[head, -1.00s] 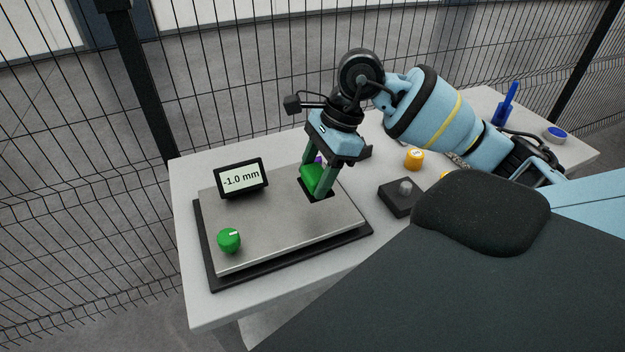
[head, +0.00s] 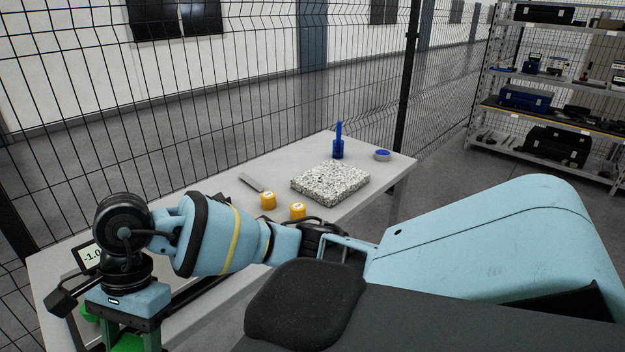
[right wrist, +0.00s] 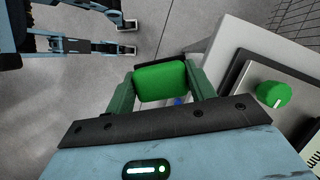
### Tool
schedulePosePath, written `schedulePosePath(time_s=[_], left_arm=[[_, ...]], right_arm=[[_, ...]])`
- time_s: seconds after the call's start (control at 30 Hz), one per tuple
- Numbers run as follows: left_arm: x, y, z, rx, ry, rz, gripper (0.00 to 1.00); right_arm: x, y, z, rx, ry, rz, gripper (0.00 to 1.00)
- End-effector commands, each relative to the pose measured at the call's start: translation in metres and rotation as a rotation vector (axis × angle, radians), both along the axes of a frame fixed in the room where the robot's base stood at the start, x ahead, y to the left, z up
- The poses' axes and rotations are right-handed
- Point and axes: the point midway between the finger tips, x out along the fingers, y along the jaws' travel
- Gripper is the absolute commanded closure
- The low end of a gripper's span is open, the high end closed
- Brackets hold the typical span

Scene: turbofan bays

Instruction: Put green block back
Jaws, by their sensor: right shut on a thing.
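My right gripper (right wrist: 160,88) is shut on the green block (right wrist: 160,80), which sits between its two green fingers in the right wrist view. There the block shows against the floor, with the table edge just to its right. In the head view the right gripper hangs at the bottom left corner, its fingertips cut off by the frame, so the block cannot be made out clearly. The metal plate device lies beside the gripper, with a green knob (right wrist: 268,95) on it. Its display (head: 89,256) reads "-1.0", partly hidden by my arm. My left gripper is not in view.
On the table (head: 235,188) are a speckled stone slab (head: 330,182), two yellow pieces (head: 268,200) (head: 298,211), a flat metal strip (head: 251,182), a blue tool (head: 338,142) and a round blue-topped dish (head: 382,154). A wire fence runs behind. Shelves (head: 560,100) stand at the right.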

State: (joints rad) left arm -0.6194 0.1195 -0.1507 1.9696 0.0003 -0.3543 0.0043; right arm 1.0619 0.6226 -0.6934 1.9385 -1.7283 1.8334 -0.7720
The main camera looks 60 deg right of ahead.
Motion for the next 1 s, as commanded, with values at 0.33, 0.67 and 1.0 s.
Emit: schedulePosePath(time_s=[0.33, 0.67, 1.0], left_arm=[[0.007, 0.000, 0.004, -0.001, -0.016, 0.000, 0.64], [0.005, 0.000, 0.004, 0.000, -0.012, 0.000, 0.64], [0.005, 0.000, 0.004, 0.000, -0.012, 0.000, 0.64]], right_arm=[[0.006, 0.006, -0.063, -0.020, -0.005, 0.538, 0.64], [0.009, -0.029, -0.124, -0.012, -0.003, 1.055, 0.64], [0.008, -0.055, -0.149, 0.005, 0.009, 1.313, 0.64]])
